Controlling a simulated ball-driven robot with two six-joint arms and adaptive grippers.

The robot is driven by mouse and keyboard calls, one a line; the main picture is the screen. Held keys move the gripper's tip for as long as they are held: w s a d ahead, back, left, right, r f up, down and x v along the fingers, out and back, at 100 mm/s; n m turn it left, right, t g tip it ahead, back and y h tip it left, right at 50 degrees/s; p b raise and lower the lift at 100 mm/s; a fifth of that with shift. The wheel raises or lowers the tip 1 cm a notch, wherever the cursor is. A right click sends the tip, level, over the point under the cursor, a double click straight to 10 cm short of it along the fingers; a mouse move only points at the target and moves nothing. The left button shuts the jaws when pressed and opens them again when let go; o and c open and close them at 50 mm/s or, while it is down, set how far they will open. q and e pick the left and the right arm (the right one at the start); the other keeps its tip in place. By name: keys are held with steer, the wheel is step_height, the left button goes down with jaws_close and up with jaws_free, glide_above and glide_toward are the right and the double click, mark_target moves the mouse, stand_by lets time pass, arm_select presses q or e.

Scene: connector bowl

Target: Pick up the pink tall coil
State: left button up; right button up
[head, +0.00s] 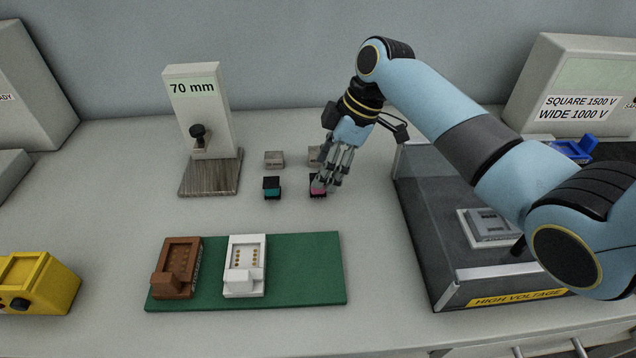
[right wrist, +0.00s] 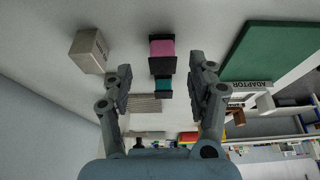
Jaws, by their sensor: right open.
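In the right wrist view the pink coil (right wrist: 162,48) lies beyond and between the two spread fingers of my right gripper (right wrist: 160,80). The fingers are open and hold nothing; I cannot tell whether they touch the coil. My left gripper is not in view.
A teal coil (head: 271,187) stands to the left. Two beige blocks (head: 274,159) (head: 314,156) sit behind. A 70 mm gauge (head: 205,110), a green board (head: 305,268) with brown (head: 177,268) and white (head: 245,265) fixtures, and a high-voltage case (head: 440,245) surround them.

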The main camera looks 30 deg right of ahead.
mark_target(314, 192)
steer(key=x, duration=0.3)
steer(key=shift+a+f, duration=0.25)
steer(key=shift+f, duration=0.15)
steer(key=c, duration=0.4)
jaws_close()
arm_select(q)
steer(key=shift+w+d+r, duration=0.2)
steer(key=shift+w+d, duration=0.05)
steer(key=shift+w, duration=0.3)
